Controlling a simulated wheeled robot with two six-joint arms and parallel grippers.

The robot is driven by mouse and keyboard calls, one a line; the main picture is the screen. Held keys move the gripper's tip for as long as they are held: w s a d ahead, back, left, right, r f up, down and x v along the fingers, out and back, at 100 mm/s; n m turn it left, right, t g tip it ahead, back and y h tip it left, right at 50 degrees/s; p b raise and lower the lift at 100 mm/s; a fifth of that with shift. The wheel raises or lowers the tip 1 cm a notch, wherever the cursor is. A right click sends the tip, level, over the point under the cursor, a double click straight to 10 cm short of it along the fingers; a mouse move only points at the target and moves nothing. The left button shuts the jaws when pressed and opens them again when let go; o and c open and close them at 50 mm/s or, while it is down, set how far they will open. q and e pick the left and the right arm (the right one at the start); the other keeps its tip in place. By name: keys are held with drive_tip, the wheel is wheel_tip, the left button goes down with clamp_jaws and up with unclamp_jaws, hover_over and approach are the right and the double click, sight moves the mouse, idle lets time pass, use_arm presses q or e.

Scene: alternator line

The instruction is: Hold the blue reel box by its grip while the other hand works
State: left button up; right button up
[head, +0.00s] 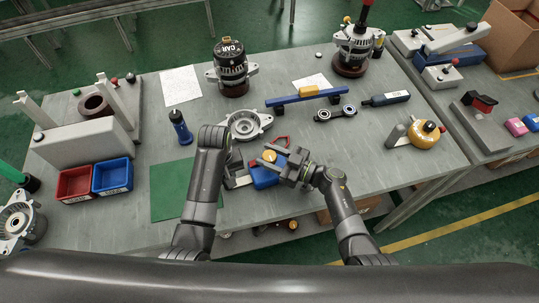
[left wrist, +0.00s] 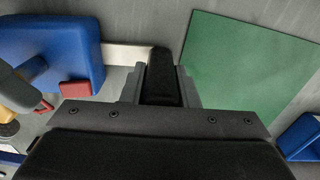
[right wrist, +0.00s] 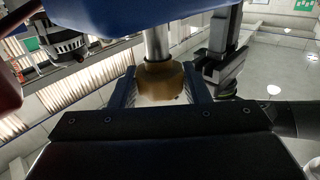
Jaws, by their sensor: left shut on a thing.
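The blue reel box (head: 263,178) is on the table between my two grippers, partly hidden by the right one. It also shows at the upper left of the left wrist view (left wrist: 75,45). My left gripper (head: 238,178) is shut on its dark grip (left wrist: 160,88), at the box's left side. My right gripper (head: 270,156) is at the box from the right.
A green mat (head: 178,195) lies left of the box, with red (head: 75,184) and blue bins (head: 112,176) beyond. A metal housing (head: 248,124) lies just behind the grippers. A blue bar (head: 305,97) and an orange-yellow round part (head: 424,134) are to the right.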

drive_tip(key=c, duration=0.5)
drive_tip(key=shift+m+t+h, duration=1.3)
drive_tip(key=shift+m+t, duration=0.3)
drive_tip(key=shift+t, duration=0.5)
drive_tip(key=o, duration=1)
drive_tip(key=shift+c, duration=0.2)
drive_tip(key=v, duration=1.2)
